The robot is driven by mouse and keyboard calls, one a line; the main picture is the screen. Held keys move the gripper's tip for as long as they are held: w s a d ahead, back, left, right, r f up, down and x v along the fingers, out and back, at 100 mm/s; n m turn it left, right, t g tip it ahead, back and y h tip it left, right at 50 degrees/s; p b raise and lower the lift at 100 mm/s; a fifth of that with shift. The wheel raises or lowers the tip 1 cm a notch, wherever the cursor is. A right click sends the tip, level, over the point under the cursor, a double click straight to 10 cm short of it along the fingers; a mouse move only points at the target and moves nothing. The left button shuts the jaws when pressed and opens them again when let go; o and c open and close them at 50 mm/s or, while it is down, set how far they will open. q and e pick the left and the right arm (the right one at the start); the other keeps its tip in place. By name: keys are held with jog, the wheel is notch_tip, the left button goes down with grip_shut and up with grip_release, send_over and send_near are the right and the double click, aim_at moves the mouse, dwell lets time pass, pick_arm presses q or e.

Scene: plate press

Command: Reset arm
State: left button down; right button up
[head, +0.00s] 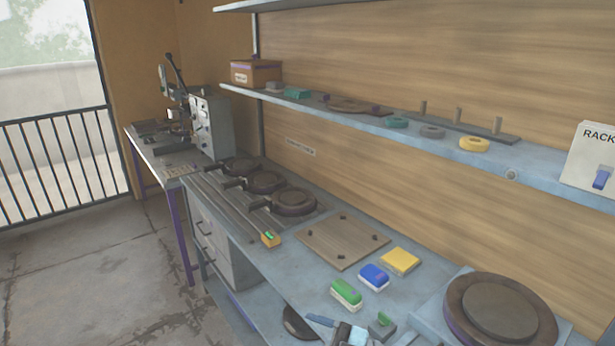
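Neither of my arms nor grippers shows in the head view. The long workbench (310,262) runs from the back left to the front right. On it stand several round dark plates with handles, one of them a round plate (293,202). A wooden board with dark pegs (342,240) lies to their right. A green block (346,292), a blue block (374,276) and a yellow pad (400,260) lie in front of the board. A large round plate (499,309) sits on a base at the right.
A grey press-like machine (210,125) stands on a table at the back left. A wall shelf (350,119) holds a box (255,73), coloured rings and a pegged rack. Small tools crowd the bench's front edge, partly cut off. The floor (90,260) at left is clear.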

jog(key=s+d+f+m+t+h+p, duration=0.35)
jog(key=d+f+m+t+h, duration=0.45)
jog(key=d+m+t+h, duration=0.55)
jog(key=s+d+f+m+g+h, duration=0.2)
jog(key=s+f+m+g, duration=0.1)
jog(key=s+f, duration=0.2)
jog(key=s+d+f+m+g+h+p, duration=0.1)
jog(key=s+d+f+m+g, duration=0.2)
jog(key=s, duration=0.6)
notch_tip(320, 180, down, 3)
jog(key=shift+s+d+r+g+h, duration=0.15)
jog(key=shift+s+d+g+h, duration=0.15)
jog(key=shift+g, duration=0.35)
